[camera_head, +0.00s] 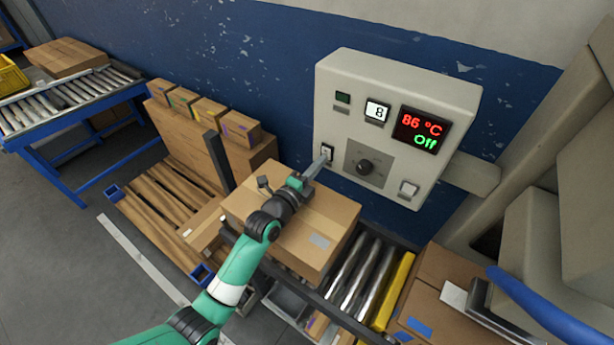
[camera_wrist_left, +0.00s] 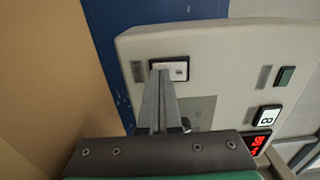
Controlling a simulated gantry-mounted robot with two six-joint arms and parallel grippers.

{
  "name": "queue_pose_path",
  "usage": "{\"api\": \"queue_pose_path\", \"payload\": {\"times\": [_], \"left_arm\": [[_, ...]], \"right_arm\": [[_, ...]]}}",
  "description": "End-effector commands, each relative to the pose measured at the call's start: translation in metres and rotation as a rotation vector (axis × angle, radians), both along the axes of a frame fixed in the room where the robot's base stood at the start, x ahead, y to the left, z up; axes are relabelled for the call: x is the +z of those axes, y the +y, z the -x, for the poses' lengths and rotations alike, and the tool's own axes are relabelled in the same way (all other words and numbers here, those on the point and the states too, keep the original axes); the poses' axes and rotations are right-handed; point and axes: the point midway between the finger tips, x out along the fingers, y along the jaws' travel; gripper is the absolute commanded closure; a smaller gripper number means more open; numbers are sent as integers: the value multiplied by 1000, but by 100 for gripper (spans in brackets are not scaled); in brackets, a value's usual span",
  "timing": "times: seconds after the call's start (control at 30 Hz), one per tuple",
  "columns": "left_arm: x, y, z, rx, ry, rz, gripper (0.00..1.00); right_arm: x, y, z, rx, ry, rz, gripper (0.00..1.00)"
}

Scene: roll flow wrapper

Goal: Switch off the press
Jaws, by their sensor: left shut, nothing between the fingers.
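A beige control box (camera_head: 450,90) is mounted on the blue wall. Its display (camera_head: 421,130) reads 86 °C in red and "Off" in green. A small counter (camera_head: 376,111) reads 8. My right gripper is not in view.
A cardboard box (camera_head: 335,215) lies under my left arm by the rollers (camera_head: 352,275). A pallet with small boxes (camera_head: 240,127) stands left of the panel. A blue roller conveyor (camera_head: 75,95) is far left.

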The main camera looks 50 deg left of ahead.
Motion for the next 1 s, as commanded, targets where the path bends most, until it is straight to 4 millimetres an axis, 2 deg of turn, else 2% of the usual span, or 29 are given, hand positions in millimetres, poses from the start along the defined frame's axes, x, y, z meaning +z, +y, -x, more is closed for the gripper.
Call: {"api": "queue_pose_path", "payload": {"times": [0.2,0.4,0.5,0.67,1.0], "left_arm": [[2,-10,44,1,1,1,100],[1,-19,86,1,-1,1,100],[0,-22,100,1,-2,1,100],[0,-25,110,1,-4,-1,100],[0,-25,111,1,-5,-1,100]], "right_arm": [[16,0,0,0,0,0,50],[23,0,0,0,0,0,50],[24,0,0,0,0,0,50],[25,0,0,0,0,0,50],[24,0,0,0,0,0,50]]}}
